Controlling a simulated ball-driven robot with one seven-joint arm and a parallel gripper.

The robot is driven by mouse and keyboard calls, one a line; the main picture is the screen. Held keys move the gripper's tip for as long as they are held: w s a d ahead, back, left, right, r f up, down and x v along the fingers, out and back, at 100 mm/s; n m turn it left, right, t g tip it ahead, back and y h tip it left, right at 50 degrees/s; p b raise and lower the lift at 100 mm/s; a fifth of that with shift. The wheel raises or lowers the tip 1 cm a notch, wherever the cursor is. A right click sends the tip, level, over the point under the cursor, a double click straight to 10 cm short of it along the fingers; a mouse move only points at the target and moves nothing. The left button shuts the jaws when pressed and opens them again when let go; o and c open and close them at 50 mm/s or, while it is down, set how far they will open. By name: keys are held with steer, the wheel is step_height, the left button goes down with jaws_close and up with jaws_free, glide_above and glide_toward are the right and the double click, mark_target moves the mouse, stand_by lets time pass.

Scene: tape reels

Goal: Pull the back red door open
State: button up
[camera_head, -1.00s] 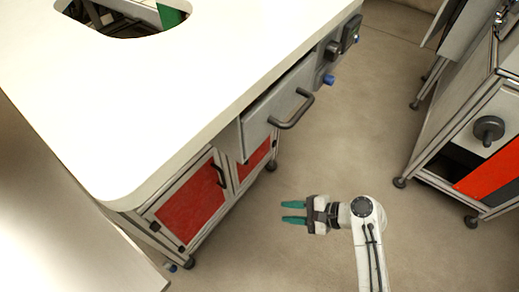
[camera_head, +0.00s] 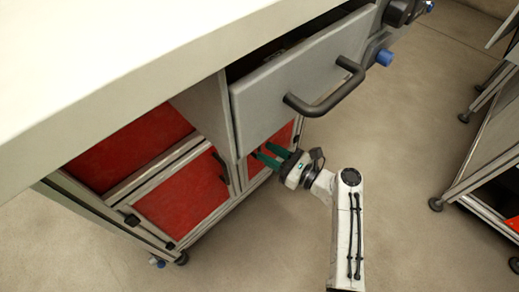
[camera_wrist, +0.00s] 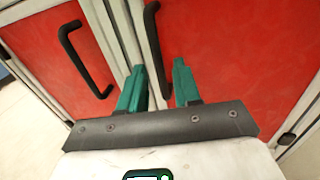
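The cabinet under the white worktop has two red doors side by side. The nearer red door (camera_head: 182,196) has a black bar handle (camera_head: 221,168). The farther, back red door (camera_head: 283,137) is partly hidden by my gripper and the grey drawer. Both doors look shut. My gripper (camera_head: 266,156) is open, with its green fingers pointing at the back door. In the wrist view the fingers (camera_wrist: 158,88) are apart and empty. One black handle (camera_wrist: 154,45) stands ahead between their lines, on the right-hand door; another handle (camera_wrist: 84,60) is to the left. I see no contact with a handle.
A grey drawer (camera_head: 290,80) with a black handle (camera_head: 325,92) is pulled out above my gripper. The white worktop (camera_head: 120,60) overhangs the doors. Another cabinet (camera_head: 490,165) stands at the right, with clear floor (camera_head: 410,150) between.

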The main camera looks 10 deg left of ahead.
mark_target(259, 148)
steer(key=shift+b+x, duration=0.5)
steer(key=shift+x, duration=1.45)
steer(key=shift+s, duration=0.1)
steer(key=shift+c, duration=0.2)
jaws_close()
